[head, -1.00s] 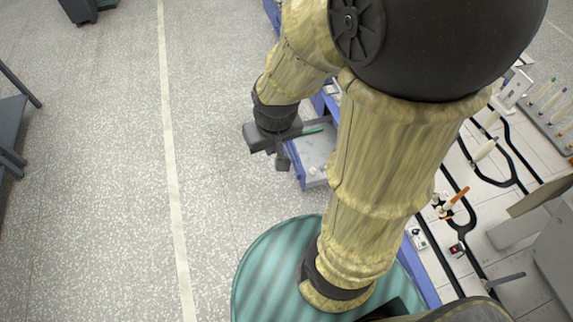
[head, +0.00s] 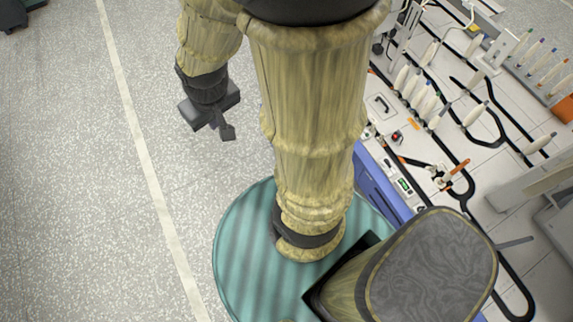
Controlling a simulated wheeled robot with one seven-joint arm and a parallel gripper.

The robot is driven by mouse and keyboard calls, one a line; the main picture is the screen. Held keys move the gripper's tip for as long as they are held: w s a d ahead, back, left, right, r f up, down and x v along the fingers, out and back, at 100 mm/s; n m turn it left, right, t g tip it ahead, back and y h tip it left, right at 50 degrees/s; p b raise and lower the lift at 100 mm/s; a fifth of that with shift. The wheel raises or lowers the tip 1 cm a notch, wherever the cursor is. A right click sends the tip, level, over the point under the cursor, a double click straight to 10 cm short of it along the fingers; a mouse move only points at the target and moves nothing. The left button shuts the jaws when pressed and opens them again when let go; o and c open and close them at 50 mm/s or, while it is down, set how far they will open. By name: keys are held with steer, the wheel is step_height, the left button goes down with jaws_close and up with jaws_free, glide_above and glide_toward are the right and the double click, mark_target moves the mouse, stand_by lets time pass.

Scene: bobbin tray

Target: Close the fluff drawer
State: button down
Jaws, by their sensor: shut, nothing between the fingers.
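My gripper (head: 227,131) hangs at the end of my arm over bare speckled floor, left of the blue machine side (head: 376,184). Its fingers are shut and hold nothing. It touches nothing that I can see. The open drawer, a grey tray with blue sides, is not visible now. My forearm covers much of the area between the gripper and the machine, so I cannot tell whether the drawer is open or closed.
The machine's white top (head: 499,128) carries black tracks, several pale bobbins and small instruments at the right. An orange-handled tool (head: 459,169) lies on it. Open floor with a pale stripe (head: 140,140) fills the left.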

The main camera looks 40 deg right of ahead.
steer(key=shift+w, duration=0.1)
steer(key=w+d+f+n+g+h+b, duration=0.1)
steer(key=d+f+n+b, duration=0.4)
steer(key=f+b, duration=0.8)
steer(key=w+d+f+n+g+h+b, duration=0.2)
steer(key=f+b, duration=1.1)
steer(key=f, duration=2.1)
steer(key=w+d+f+n+g+h+b, duration=0.1)
steer(key=w+d+f+n+h+b, duration=0.3)
steer(key=f, duration=1.9)
steer(key=d+n+h+b, duration=0.1)
steer(key=d+n+b, duration=0.3)
steer(key=d+b, duration=0.4)
steer(key=shift+w+f+g+h+b, duration=0.2)
steer(key=shift+g+h+b, duration=0.15)
steer(key=shift+b, duration=0.6)
